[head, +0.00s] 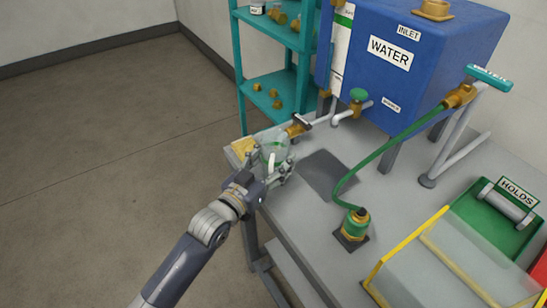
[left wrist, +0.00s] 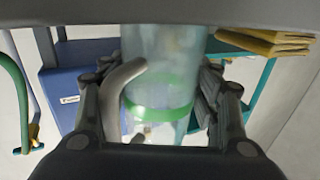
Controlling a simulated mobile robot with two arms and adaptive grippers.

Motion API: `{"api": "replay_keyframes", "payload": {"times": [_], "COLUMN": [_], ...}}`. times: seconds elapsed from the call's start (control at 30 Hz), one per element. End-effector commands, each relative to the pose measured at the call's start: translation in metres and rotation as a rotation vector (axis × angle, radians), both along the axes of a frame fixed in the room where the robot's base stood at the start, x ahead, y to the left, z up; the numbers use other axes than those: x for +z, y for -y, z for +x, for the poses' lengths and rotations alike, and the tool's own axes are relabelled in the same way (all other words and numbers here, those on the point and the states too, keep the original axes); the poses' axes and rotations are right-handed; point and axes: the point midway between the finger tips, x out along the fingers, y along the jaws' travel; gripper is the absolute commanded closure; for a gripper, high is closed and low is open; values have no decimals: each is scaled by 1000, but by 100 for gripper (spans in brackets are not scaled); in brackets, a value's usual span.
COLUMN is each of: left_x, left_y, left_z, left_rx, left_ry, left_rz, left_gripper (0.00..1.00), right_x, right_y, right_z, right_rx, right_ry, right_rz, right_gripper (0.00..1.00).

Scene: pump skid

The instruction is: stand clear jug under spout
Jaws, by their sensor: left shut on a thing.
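The clear jug (head: 273,146) has a green band and a pale handle, and it appears upright at the left edge of the bench. My left gripper (head: 272,174) is shut on it from the front. In the left wrist view the jug (left wrist: 160,75) stands between the fingers (left wrist: 160,112), its handle towards me. The brass and grey spout (head: 298,127) reaches left from the blue water tank (head: 410,55) and ends just above and right of the jug. I cannot tell whether the mouth is under the spout or the base touches the bench. My right gripper is out of view.
A folded yellow cloth (head: 241,147) lies left of the jug. A dark mat (head: 325,172) lies to its right. A green hose (head: 385,148) runs down to a brass fitting (head: 354,224). A teal shelf (head: 270,75) stands behind. The bench front is partly clear.

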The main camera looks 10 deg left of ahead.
Motion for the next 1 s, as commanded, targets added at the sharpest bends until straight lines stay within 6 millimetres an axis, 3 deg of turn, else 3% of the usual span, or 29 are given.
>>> {"api": "replay_keyframes", "payload": {"times": [0.07,0.1,0.2,0.53,0.73,1.0], "left_x": [-3,-4,-3,-3,-6,-8], "left_y": [0,0,0,0,-1,-19], "left_z": [0,0,0,0,-2,-54], "left_rx": [0,0,0,0,0,-1], "left_ry": [0,-1,0,0,1,-3], "left_rz": [0,0,0,0,0,2], "left_gripper": [67,40,22,22,22,22], "right_x": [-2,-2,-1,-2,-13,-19], "right_y": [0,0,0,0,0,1], "right_z": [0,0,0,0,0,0], "right_rx": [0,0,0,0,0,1], "right_ry": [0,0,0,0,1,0], "right_rz": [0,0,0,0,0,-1], "right_gripper": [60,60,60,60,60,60]}}
